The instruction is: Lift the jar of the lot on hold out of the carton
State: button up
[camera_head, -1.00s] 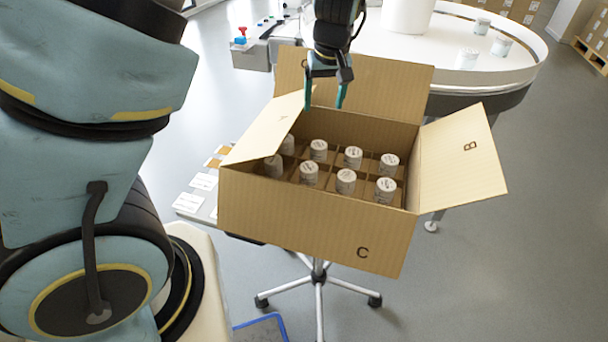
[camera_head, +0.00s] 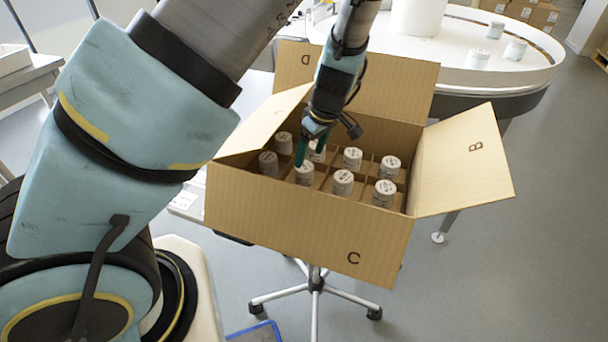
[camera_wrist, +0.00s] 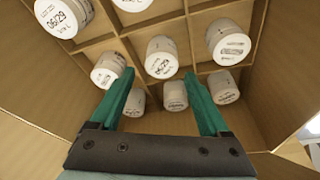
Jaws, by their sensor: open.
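The open carton (camera_head: 290,225) holds several white jars standing in cardboard compartments. Near-row jars such as this one (camera_head: 342,182) and far-row jars such as this one (camera_head: 352,158) show printed lids. My gripper (camera_head: 311,150) is open, its green fingers pointing down inside the carton at the left-middle jars, partly hiding one. In the wrist view, one jar (camera_wrist: 161,57) lies just ahead between the fingertips (camera_wrist: 158,76), with no visible grip. A jar at upper left (camera_wrist: 63,17) reads 06/29. Other lids are too small to read, so I cannot tell which lot is on hold.
The carton's flaps stand open: B (camera_head: 464,160) at right, D (camera_head: 350,75) at the back, and one at left. Cardboard dividers (camera_wrist: 155,27) and walls surround the jars. A round white table (camera_head: 465,48) with several jars stands behind. Cards (camera_head: 187,203) lie left of the carton.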

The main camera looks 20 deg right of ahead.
aim_at(306, 167)
jog(key=p+x, duration=0.1)
jog(key=x, duration=0.6)
jog(key=shift+s+a+f, duration=0.1)
jog(key=shift+f, duration=0.1)
jog(key=c, duration=1.2)
jog(key=shift+r, duration=0.1)
